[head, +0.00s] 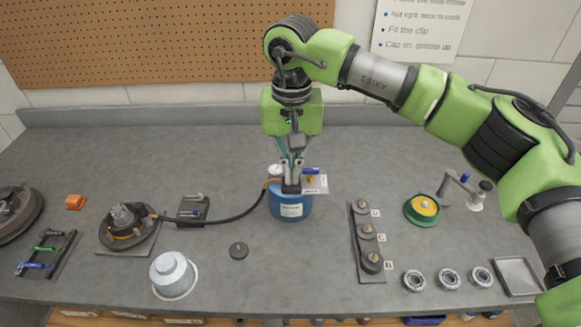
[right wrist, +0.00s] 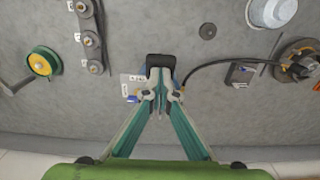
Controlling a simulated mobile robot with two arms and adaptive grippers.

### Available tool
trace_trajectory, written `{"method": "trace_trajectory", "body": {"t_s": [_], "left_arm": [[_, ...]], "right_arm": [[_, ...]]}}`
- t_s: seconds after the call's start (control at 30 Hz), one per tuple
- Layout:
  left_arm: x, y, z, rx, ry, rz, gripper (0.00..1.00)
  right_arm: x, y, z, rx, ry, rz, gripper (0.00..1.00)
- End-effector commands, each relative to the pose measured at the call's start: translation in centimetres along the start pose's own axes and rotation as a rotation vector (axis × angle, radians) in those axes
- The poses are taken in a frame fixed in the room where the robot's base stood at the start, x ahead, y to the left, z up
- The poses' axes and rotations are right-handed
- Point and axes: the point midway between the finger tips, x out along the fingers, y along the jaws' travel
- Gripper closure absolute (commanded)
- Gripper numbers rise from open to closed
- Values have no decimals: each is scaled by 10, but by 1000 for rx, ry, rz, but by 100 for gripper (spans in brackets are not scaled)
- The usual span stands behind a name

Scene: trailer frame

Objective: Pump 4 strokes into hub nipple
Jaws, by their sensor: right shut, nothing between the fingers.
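A blue pump pot (head: 291,207) with a white label stands in the middle of the bench. A small round gauge (head: 274,170) and a white tag (head: 315,184) show at its top. My right gripper (head: 291,182) points straight down over the pot, its fingers shut with nothing between them. In the right wrist view a black block (right wrist: 160,63) lies just past the fingertips; I cannot tell whether they touch it. A black hose (head: 225,216) runs from the pot to the hub (head: 125,220) at the left. The nipple cannot be made out. My left gripper is not in view.
A grey cup-shaped cap (head: 173,275) and a dark disc (head: 238,251) lie in front. A black rack with several round parts (head: 367,270), a green-rimmed reel (head: 422,208), bearing rings (head: 448,279) and an empty tray (head: 517,276) are at the right.

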Motion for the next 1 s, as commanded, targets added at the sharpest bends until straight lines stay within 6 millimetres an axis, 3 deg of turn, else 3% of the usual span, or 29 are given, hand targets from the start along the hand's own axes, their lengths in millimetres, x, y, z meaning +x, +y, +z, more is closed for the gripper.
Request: {"method": "trace_trajectory", "body": {"t_s": [0.57, 1.0], "left_arm": [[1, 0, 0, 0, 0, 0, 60], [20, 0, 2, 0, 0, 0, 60]], "right_arm": [[2, 0, 1, -1, -2, 0, 100], [24, 0, 7, -1, -1, 0, 100]]}}
